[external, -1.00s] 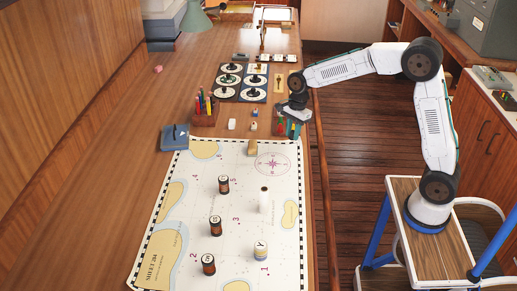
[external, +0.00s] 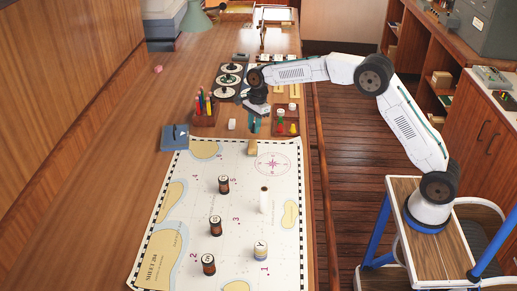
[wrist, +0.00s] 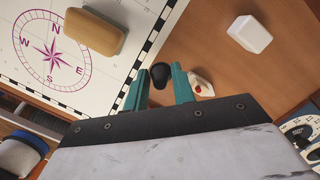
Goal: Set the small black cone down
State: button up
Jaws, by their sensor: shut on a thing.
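The small black cone (wrist: 160,73) sits between the two teal fingertips of my gripper (wrist: 159,88) in the wrist view, dark and rounded at its visible end. My gripper is shut on it. In the external view my gripper (external: 254,125) points down over the wooden desk, just beyond the chart's far edge. The cone cannot be made out there. Whether it touches the desk is not clear.
A white block (wrist: 250,33) and a white die (wrist: 203,84) with a red dot lie near my fingers. A tan block (wrist: 94,33) is on the chart (external: 235,165). A pen holder (external: 204,118) stands left of my gripper, a tray (external: 286,128) right.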

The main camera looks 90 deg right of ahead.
jog(key=shift+f, duration=1.4)
jog(key=shift+f, duration=0.1)
jog(key=o, duration=1)
jog(key=shift+c, duration=0.2)
